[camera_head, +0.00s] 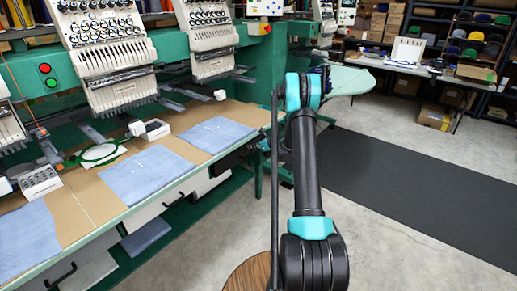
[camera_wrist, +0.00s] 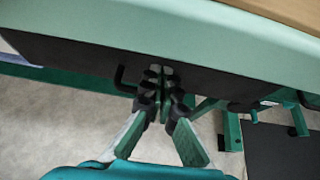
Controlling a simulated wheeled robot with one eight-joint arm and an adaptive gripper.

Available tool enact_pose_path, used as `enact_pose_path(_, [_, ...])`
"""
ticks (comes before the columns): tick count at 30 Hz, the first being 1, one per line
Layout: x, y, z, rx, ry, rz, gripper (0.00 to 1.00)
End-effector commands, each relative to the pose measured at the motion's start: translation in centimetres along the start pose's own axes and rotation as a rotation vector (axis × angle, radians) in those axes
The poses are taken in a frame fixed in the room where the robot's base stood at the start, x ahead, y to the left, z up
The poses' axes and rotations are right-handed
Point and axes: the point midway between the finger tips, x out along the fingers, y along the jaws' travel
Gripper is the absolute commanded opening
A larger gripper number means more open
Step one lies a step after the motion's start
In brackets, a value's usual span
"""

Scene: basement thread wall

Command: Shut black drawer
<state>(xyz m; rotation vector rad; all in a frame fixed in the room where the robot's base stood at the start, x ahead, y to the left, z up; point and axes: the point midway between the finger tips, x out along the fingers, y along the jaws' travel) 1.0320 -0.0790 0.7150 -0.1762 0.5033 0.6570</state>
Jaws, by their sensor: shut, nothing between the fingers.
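The black drawer (camera_wrist: 85,58) shows in the wrist view as a long dark front below the pale green table edge, with a black bar handle (camera_wrist: 122,80) on it. My gripper (camera_wrist: 162,72) is shut and empty, its fingertips at the drawer front just right of the handle's visible end. I cannot tell whether they touch it. In the head view the dark drawer (camera_head: 232,158) is under the right end of the table, partly hidden by my arm. How far the drawer stands out is unclear.
The green table (camera_head: 190,187) carries blue cloths (camera_head: 148,172) and embroidery machines (camera_head: 112,62). White drawers with black handles (camera_head: 62,273) are under it at left. A round wooden stool top (camera_head: 250,275) is near my arm. Open floor and a dark mat (camera_head: 410,190) lie to the right.

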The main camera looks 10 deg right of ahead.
Motion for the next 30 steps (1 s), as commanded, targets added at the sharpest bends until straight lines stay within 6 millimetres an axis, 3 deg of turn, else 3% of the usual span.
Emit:
enact_pose_path(6, [1.5,0.0,0.9,-0.001,0.000,0.001,0.00])
enact_pose_path(17, [1.6,0.0,1.0,0.000,0.000,0.000,0.00])
enact_pose_path(24, [3.6,0.1,2.1,-0.001,0.000,0.002,0.00])
enact_pose_path(30, [3.7,0.0,2.1,0.000,0.000,0.001,0.00])
